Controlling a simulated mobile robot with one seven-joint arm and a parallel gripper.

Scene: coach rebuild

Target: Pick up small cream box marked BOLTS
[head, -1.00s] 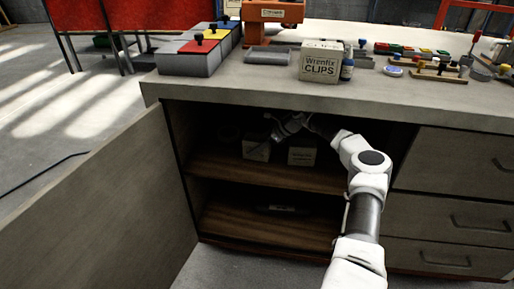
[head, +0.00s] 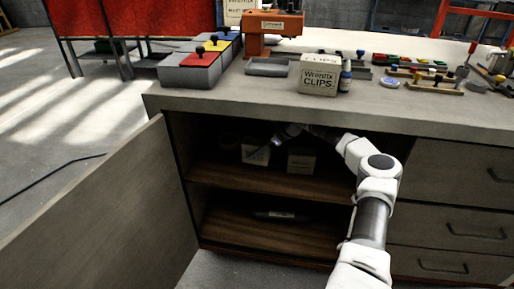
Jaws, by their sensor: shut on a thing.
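Two small pale boxes are in the upper compartment of the open cabinet, in shadow. My gripper (head: 268,146) reaches into the compartment from the right and is shut on the left pale box (head: 253,156). The fingers are small and dark, so their exact hold is hard to see. The right pale box (head: 301,161) stands on the shelf, just right of my gripper and below my arm. The lettering on both boxes is too dim to read, so I cannot tell which is marked BOLTS.
The upper shelf (head: 265,188) runs below the boxes, with the worktop (head: 230,98) close above. The open cabinet door (head: 100,210) stands at left, and drawers (head: 458,190) at right. A cream CLIPS box (head: 319,77) stands on the worktop. A dark item (head: 278,215) lies on the lower shelf.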

